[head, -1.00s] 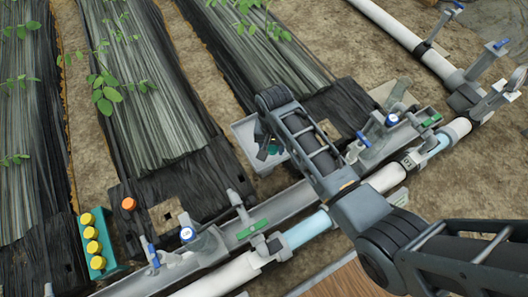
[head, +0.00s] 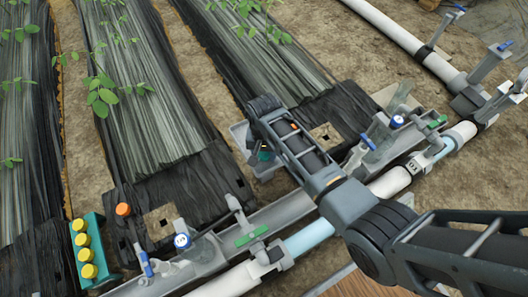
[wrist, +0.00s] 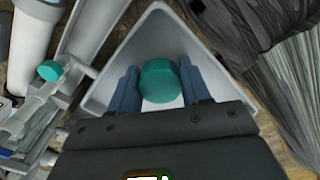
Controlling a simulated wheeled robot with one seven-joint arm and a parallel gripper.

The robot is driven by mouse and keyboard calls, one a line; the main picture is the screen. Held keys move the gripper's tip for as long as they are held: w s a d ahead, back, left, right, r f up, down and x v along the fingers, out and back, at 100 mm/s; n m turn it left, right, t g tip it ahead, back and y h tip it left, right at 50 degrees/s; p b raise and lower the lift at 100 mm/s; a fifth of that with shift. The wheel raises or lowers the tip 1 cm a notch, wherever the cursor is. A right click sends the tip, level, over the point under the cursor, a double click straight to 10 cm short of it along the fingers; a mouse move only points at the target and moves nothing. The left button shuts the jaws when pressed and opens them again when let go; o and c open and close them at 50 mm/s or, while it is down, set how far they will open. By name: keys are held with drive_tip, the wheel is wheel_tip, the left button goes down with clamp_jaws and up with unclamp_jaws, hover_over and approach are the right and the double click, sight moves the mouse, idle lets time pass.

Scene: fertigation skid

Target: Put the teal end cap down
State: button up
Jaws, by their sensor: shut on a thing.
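The teal end cap (wrist: 159,80) is a short round cap, seen between the two blue fingers of my gripper (wrist: 160,86) in the wrist view. My gripper is shut on it. Behind the cap is a grey tray (wrist: 112,62) with sloped walls, and the cap is over its inside; I cannot tell whether it touches the floor. In the head view the tray (head: 240,134) lies beside the grey rail, and a bit of the teal cap (head: 264,156) shows below my wrist, which hides most of the fingers.
A pipe line with a grey channel (head: 290,211) and blue-handled valves (head: 182,241) runs beside the tray. A teal block with yellow caps (head: 82,240) and an orange cap (head: 123,209) are at the left.

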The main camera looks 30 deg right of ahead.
drive_tip(key=shift+f, duration=0.55)
drive_tip(key=o, duration=0.8)
drive_tip(key=shift+s+f, duration=0.1)
drive_tip(key=shift+o, duration=1.2)
drive_tip(key=shift+f, duration=0.1)
drive_tip(key=shift+s+d, duration=0.1)
drive_tip(key=shift+d, duration=0.05)
wheel_tip(320, 180, up, 14)
drive_tip(key=p, duration=0.5)
drive_tip(key=shift+w+f, duration=0.15)
drive_tip(key=shift+w, duration=0.05)
